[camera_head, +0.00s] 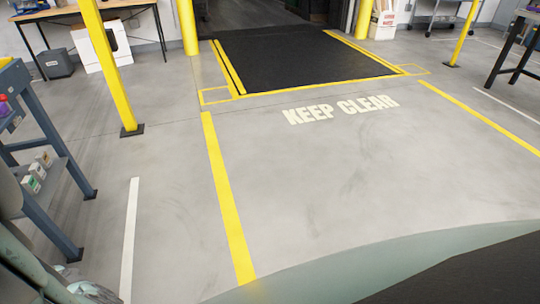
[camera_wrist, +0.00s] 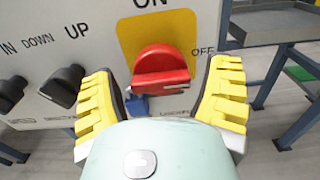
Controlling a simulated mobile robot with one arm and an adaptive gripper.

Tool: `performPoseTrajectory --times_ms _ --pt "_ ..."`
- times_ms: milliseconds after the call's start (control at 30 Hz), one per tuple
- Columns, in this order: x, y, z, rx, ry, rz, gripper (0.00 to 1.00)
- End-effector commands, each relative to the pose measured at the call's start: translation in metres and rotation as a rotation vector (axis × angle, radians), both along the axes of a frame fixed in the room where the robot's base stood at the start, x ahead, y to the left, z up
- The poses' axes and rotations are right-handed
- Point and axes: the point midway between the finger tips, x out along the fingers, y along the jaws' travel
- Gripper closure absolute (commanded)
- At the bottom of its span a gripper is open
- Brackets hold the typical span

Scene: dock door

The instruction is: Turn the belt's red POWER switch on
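The red POWER switch (camera_wrist: 161,68) is in the wrist view, a rotary knob on a yellow plate (camera_wrist: 190,28) on a light panel. "ON" is printed above it and "OFF" to its right. Its grip bar lies roughly level across the picture; I see no clear pointer mark. My gripper (camera_wrist: 166,78) is open, with one yellow-padded finger on each side of the knob. Gaps show between the knob and both fingers. A small blue piece (camera_wrist: 138,104) shows just below the knob, partly hidden. The switch and gripper are not seen in the head view.
Two black knobs (camera_wrist: 64,86) labelled "UP", "DOWN" and "IN" are left of the switch, close to my left finger. Blue-grey frame legs (camera_wrist: 292,128) stand at right. In the head view, the "KEEP CLEAR" floor (camera_head: 340,110) is empty; a yellow post (camera_head: 108,60) stands left.

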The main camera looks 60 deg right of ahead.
Motion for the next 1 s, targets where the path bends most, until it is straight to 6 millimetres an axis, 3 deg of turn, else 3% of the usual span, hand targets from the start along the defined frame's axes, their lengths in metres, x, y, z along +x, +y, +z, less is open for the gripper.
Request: performPoseTrajectory --times_ms 67,533,1000 --pt "0.0 0.0001 0.0 0.0 0.0 0.0 0.32" --pt "0.0 -0.0001 0.0003 0.001 -0.001 0.0 0.8" --pt "0.0021 -0.0032 0.0022 -0.046 -0.067 -0.009 0.82"
